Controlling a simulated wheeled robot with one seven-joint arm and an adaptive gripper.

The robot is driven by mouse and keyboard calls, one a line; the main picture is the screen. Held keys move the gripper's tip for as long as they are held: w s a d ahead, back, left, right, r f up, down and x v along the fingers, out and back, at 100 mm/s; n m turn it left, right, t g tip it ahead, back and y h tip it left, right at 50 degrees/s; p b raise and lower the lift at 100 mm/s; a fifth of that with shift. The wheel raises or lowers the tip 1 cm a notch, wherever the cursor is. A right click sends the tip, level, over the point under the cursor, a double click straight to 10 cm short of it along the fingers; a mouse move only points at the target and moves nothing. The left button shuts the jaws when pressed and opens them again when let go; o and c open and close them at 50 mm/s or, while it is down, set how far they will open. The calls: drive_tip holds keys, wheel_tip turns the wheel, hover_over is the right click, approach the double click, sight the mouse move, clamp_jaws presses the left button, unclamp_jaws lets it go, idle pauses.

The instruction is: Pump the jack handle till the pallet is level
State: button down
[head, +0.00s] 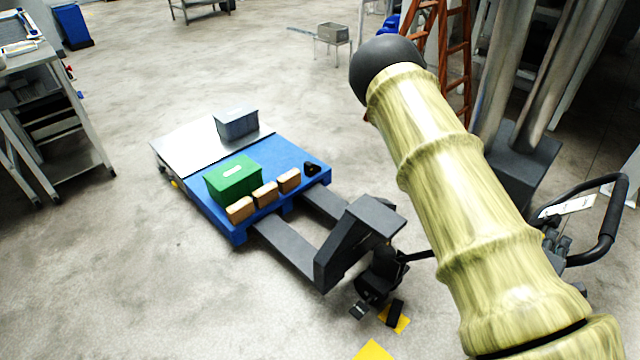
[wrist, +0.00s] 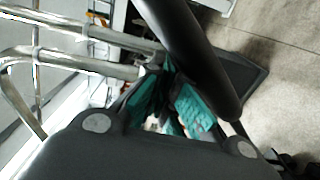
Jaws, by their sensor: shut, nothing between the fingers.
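The blue pallet (head: 290,160) sits with the forks (head: 290,248) of the dark grey pallet jack (head: 350,235) running into its near side. I cannot tell its exact tilt. The jack's black looped handle (head: 608,220) stands at the right, partly hidden behind my arm. My gripper is out of the head view. In the wrist view its teal-padded fingers (wrist: 170,105) are shut and empty. A thick dark bar (wrist: 205,65), seemingly the jack handle, crosses close by the fingertips; I cannot tell whether they touch.
The pallet carries a green box (head: 232,182), a grey bin (head: 236,124), several brown blocks (head: 265,194) and a small black object (head: 311,168). A metal plate (head: 185,148) lies at its far side. An orange ladder (head: 455,60) stands behind my arm. Floor left of the jack is clear.

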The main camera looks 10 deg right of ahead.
drive_tip(key=w+a+r+p, duration=0.3)
drive_tip(key=w+a, duration=0.6)
drive_tip(key=w, duration=0.3)
drive_tip(key=w+a+r+p, duration=0.3)
drive_tip(key=w+a+r, duration=0.2)
drive_tip(key=w+a, duration=0.5)
drive_tip(key=w+a+r+p, duration=0.3)
drive_tip(key=w+a, duration=0.7)
drive_tip(key=w, duration=0.4)
drive_tip(key=shift+w+r, duration=0.25)
drive_tip(key=shift+r, duration=0.3)
drive_tip(key=s+d+p, duration=0.1)
drive_tip(key=s+d, duration=0.2)
drive_tip(key=s, duration=0.1)
drive_tip(key=shift+s+d, duration=0.35)
drive_tip(key=shift+d, duration=0.05)
